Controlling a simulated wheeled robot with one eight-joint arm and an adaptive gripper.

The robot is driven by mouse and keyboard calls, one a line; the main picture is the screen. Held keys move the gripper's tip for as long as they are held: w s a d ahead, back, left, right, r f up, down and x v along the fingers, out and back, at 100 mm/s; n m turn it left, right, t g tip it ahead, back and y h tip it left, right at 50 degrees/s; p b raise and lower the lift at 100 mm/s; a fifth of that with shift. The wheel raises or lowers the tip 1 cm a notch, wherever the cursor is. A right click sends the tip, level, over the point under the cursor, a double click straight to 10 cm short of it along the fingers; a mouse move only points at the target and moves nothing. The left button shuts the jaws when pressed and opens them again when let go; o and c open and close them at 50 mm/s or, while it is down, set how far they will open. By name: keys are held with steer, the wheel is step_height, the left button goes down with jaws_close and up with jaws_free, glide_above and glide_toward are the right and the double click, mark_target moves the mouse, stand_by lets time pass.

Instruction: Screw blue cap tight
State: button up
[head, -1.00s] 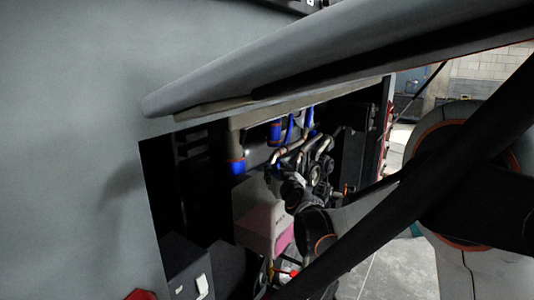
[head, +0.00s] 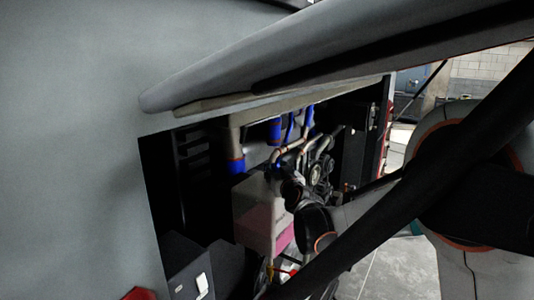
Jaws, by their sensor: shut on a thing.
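A white tank (head: 250,194) with pink liquid (head: 262,228) in its lower part stands in the open engine bay. My gripper (head: 279,178) is at the top right of this tank, seen from behind and small. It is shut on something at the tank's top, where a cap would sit. I cannot see how the cap sits on the neck.
A raised grey hatch (head: 330,70) hangs over the bay. Blue-banded pipes (head: 236,165) and a pulley (head: 316,174) lie close behind and beside my gripper. A black box (head: 190,268) is at lower left. A dark strut (head: 440,165) crosses in front at right.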

steer(key=shift+f, duration=0.15)
jaws_close()
steer(key=shift+o, duration=0.9)
jaws_free()
steer(key=o, duration=0.3)
steer(key=shift+f, duration=0.1)
steer(key=shift+o, duration=0.2)
steer(key=shift+s, duration=0.1)
